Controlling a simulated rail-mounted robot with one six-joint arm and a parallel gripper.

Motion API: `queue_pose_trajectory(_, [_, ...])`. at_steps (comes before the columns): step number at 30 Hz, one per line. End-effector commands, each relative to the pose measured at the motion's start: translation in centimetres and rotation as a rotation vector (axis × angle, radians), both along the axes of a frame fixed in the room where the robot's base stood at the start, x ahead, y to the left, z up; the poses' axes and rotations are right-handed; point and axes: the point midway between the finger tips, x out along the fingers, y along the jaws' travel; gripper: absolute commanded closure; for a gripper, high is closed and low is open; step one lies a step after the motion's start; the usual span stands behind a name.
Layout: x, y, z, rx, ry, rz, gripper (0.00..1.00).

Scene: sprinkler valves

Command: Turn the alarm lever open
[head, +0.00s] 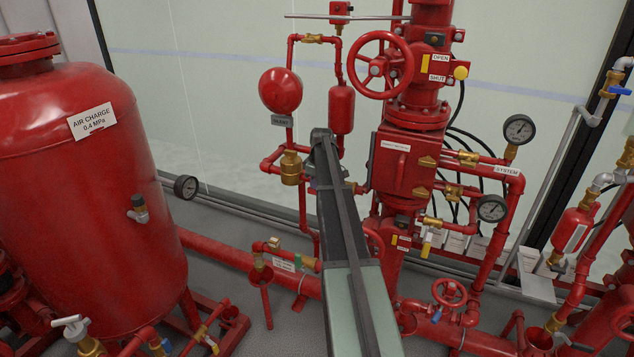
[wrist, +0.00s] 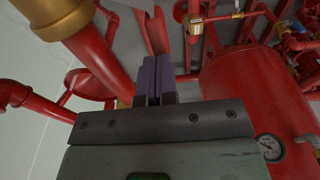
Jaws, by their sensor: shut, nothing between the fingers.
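My gripper (wrist: 152,62) is shut and empty in the wrist view, its two purple fingers together. A thick red pipe (wrist: 98,62) runs close beside the fingers on the left. In the head view my arm reaches up the middle and hides most of the gripper and part of the piping behind it.
A large red tank (head: 75,190) labelled air charge fills the left. A red handwheel (head: 380,65) and the valve body (head: 400,168) stand right of the arm. Gauges (head: 519,129) and piping crowd the right. The pale wall behind is bare.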

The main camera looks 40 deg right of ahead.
Motion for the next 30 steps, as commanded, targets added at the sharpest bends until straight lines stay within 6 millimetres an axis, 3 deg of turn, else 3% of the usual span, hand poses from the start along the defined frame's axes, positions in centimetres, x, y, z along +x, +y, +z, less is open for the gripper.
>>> queue_pose_trajectory(9, [0.1,0.5,9.4,-0.004,-0.009,0.005,1.0])
queue_pose_trajectory(15, [0.3,0.4,13.7,-0.005,-0.011,0.005,1.0])
queue_pose_trajectory(26, [0.3,0.4,13.9,-0.005,-0.01,0.001,1.0])
queue_pose_trajectory(29, [0.2,0.4,13.9,0.006,-0.002,-0.106,1.0])
queue_pose_trajectory(30, [-0.7,1.0,13.9,0.014,0.01,-0.199,1.0])
